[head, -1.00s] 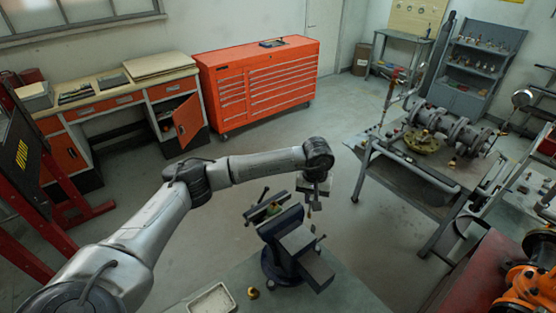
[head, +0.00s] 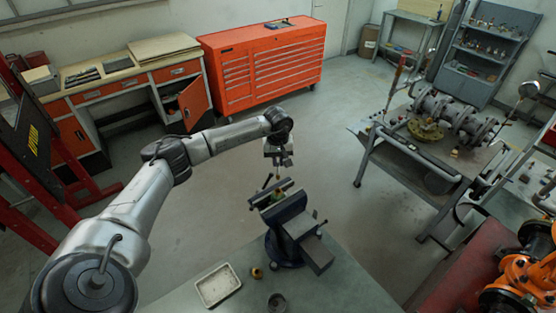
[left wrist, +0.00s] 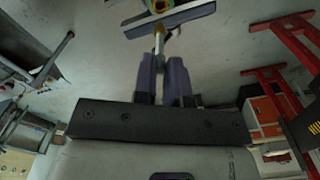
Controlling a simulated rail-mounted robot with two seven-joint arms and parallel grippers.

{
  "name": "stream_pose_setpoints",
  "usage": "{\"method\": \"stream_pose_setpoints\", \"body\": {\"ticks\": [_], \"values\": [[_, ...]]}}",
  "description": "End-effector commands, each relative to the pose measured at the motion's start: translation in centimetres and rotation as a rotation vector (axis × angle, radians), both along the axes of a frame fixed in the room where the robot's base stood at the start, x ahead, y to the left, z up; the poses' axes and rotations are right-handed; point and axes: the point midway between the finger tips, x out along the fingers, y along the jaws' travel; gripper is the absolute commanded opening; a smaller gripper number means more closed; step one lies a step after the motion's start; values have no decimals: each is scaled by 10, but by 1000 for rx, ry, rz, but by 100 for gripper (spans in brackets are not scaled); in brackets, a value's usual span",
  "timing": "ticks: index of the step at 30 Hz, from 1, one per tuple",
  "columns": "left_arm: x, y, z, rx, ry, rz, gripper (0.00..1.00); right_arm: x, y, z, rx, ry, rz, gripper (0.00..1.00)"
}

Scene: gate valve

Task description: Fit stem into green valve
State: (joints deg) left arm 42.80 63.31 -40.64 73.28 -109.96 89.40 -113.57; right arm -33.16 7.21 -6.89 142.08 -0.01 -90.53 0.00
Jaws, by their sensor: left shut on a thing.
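My left gripper (head: 279,164) is above the blue vise (head: 290,228). It is shut on a thin stem, which points down from the fingers. In the left wrist view my fingers (left wrist: 162,75) are closed on the stem (left wrist: 159,42), and its far end points at the valve (left wrist: 158,6) in the vise jaws. The green valve (head: 279,195) is small in the head view and partly hidden between the jaws. The stem tip looks close above the valve; I cannot tell if they touch. My right gripper is not in view.
The bench (head: 345,290) holds a pale tray (head: 217,285), a small brass part (head: 257,273) and a grey cup (head: 277,302) near the vise. A cart (head: 420,165) with pipework stands at the right. Open floor lies behind the vise.

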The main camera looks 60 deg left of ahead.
Motion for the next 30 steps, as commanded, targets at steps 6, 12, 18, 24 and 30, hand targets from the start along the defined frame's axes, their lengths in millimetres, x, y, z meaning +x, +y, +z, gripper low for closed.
{"method": "stream_pose_setpoints", "body": {"ticks": [6,12,18,24,30], "values": [[0,-1,-3,1,0,5,0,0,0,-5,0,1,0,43],[0,-1,-14,1,0,4,0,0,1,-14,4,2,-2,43],[0,-1,-30,1,0,4,0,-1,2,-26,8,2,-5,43],[0,-1,-47,1,0,4,0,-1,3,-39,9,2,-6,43],[0,-1,-57,0,1,4,0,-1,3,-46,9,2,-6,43]]}}
